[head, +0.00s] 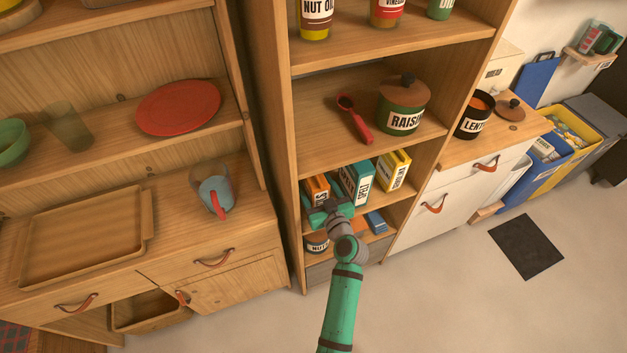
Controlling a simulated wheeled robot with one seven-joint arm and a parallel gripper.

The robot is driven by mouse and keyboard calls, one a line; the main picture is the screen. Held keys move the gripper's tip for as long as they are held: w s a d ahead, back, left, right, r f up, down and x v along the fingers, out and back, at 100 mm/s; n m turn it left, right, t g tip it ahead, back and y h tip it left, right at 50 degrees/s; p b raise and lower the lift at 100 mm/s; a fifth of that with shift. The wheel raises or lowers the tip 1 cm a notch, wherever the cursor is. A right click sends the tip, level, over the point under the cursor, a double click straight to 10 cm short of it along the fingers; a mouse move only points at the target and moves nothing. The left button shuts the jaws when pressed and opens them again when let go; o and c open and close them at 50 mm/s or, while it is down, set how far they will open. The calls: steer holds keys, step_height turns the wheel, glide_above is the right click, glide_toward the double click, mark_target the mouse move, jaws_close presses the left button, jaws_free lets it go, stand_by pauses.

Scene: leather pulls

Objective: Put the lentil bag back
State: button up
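No thing that I can clearly make out as the lentil bag shows in the head view. A black pot (473,117) with a label starting "LENT" and orange contents stands open on the white cabinet's wooden top. Its brown lid (510,110) seems to lie to its right. My gripper (325,212) is at the front of a lower shelf in the middle unit, just below an orange packet (317,188) and a teal packet (356,183). My own wrist hides the fingertips, so I cannot tell whether it is open or holding something.
A yellow packet (394,171) stands right of the teal one. Below are a jar (316,244) and a blue item (376,222). A raisin pot (403,107) and red spoon (355,119) are on the shelf above. A grey-blue jug (215,195) stands left. Floor at right is mostly clear.

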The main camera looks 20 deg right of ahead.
mark_target(321, 200)
steer(key=s, duration=0.3)
steer(key=s+r, duration=0.1)
steer(key=s, duration=0.5)
steer(key=shift+a+r, duration=0.1)
steer(key=shift+r, duration=0.05)
steer(key=shift+s+d+r, duration=0.1)
steer(key=shift+s+d, duration=0.15)
steer(key=shift+s, duration=0.15)
steer(key=shift+w, duration=0.1)
